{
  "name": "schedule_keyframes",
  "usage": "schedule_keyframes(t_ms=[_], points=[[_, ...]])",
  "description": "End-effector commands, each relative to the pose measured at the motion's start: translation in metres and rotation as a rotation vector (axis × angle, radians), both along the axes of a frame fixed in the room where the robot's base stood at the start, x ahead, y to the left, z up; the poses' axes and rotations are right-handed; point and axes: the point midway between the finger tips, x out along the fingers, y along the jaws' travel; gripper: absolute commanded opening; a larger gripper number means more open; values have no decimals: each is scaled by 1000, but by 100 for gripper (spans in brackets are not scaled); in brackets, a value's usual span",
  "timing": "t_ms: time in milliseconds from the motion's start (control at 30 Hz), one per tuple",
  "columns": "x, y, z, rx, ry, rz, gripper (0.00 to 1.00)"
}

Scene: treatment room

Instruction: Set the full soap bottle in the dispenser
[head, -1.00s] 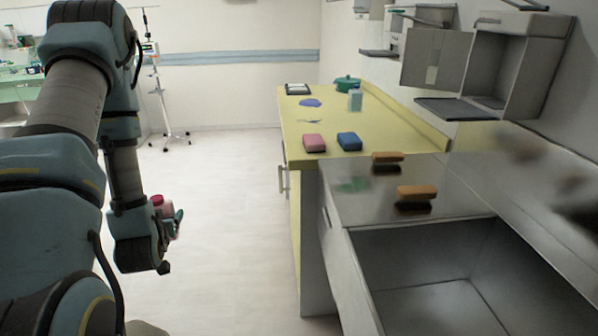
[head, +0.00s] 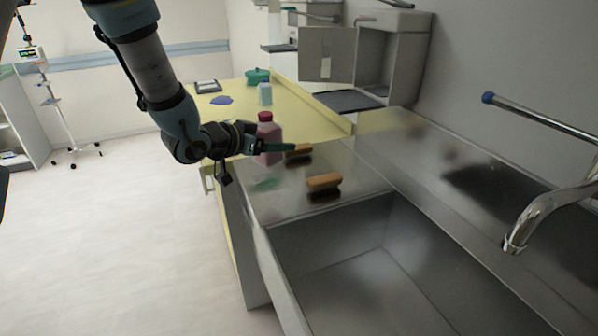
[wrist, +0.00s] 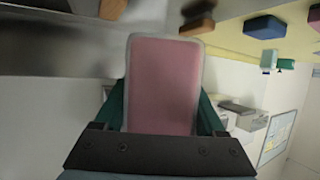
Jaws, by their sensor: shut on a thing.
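A pink bottle with a dark red cap (head: 266,130) is held upright, or nearly so, in my gripper (head: 272,150). In the wrist view the pink bottle (wrist: 163,85) fills the space between the two teal fingers, which are shut on it. The bottle is in front of the far end of the steel counter and the near end of the yellow one. A grey dispenser (head: 403,55) hangs on the right wall, behind and right of the bottle. Its door (head: 327,54) stands open to the left, and a dark tray (head: 348,101) juts out below. I cannot see into it fully.
Two orange-brown sponges (head: 323,181) lie on the steel counter (head: 285,205) by the sink (head: 345,285). A tap (head: 540,215) and a blue-tipped bar (head: 540,120) are at right. A pale bottle (head: 265,94) and green pot (head: 257,76) stand on the yellow counter (head: 300,100).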

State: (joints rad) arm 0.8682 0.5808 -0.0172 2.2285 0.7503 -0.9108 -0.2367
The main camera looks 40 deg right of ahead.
Motion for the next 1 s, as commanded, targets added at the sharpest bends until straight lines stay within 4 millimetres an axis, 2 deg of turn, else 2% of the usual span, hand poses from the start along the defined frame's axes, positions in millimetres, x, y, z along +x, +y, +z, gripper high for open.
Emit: schedule_keyframes(t_ms=[67,167,400,667,900,1000], points=[[-9,-7,6,-1,-1,-29,0],[-14,-9,1,2,3,-42,0],[-14,-10,-36,3,4,-43,0],[-13,-9,-56,0,2,-41,0],[-14,-9,-84,1,3,-41,0],[-13,-9,-90,0,2,-40,0]])
